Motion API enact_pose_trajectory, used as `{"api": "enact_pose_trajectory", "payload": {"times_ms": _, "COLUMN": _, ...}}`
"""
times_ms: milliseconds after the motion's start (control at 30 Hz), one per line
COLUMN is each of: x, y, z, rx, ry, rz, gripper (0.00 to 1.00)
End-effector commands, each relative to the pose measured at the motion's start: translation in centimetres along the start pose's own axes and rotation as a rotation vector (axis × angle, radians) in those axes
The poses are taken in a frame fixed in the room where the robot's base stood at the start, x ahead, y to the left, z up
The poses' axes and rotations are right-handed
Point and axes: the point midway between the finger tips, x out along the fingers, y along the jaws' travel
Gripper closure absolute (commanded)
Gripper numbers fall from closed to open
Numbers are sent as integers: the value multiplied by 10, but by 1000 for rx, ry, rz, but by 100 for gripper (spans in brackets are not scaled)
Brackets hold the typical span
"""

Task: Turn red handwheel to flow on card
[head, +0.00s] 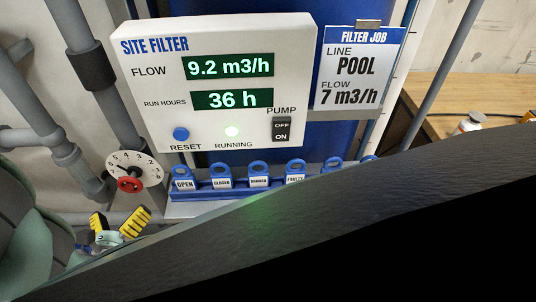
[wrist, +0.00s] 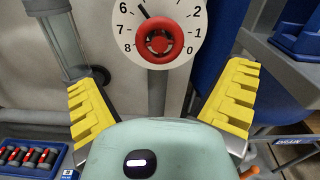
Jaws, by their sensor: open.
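The red handwheel (head: 129,185) sits on a round white numbered dial (head: 147,168) at the left in the head view. In the wrist view the handwheel (wrist: 159,40) is at the top centre, and a black pointer on the dial (wrist: 185,14) points up and left, just past the 6. My gripper (head: 117,226) is open, with yellow ridged fingers. In the wrist view my gripper (wrist: 162,88) is empty, and the wheel lies beyond the fingertips, roughly between them. The card (head: 357,70) reads line POOL, flow 7 m3/h. The flow display (head: 228,66) reads 9.2 m3/h.
Grey pipes (head: 85,60) run at the left. A dark arm link covers the lower right.

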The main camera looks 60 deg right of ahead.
Motion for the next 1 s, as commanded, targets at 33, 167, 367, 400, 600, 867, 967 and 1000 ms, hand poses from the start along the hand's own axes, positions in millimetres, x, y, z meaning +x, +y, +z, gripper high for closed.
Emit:
{"api": "enact_pose_trajectory", "payload": {"times_ms": 33, "x": 13, "y": -1, "z": -1, "rx": 1, "ry": 0, "rz": -8, "gripper": 3}}
{"api": "enact_pose_trajectory", "payload": {"times_ms": 167, "x": 40, "y": -2, "z": -2, "rx": -3, "ry": 1, "rz": -9, "gripper": 3}}
{"api": "enact_pose_trajectory", "payload": {"times_ms": 367, "x": 74, "y": -2, "z": -4, "rx": 2, "ry": 5, "rz": -8, "gripper": 3}}
{"api": "enact_pose_trajectory", "payload": {"times_ms": 400, "x": 79, "y": -2, "z": -3, "rx": 1, "ry": 3, "rz": -8, "gripper": 3}}
{"api": "enact_pose_trajectory", "payload": {"times_ms": 600, "x": 93, "y": -2, "z": -3, "rx": 2, "ry": 5, "rz": -4, "gripper": 3}}
{"api": "enact_pose_trajectory", "payload": {"times_ms": 867, "x": 95, "y": -2, "z": -2, "rx": 2, "ry": 5, "rz": -4, "gripper": 3}}
{"api": "enact_pose_trajectory", "payload": {"times_ms": 967, "x": 95, "y": -2, "z": -2, "rx": 2, "ry": 5, "rz": -4, "gripper": 8}}
{"api": "enact_pose_trajectory", "payload": {"times_ms": 1000, "x": 95, "y": -2, "z": -2, "rx": 1, "ry": 5, "rz": -4, "gripper": 13}}
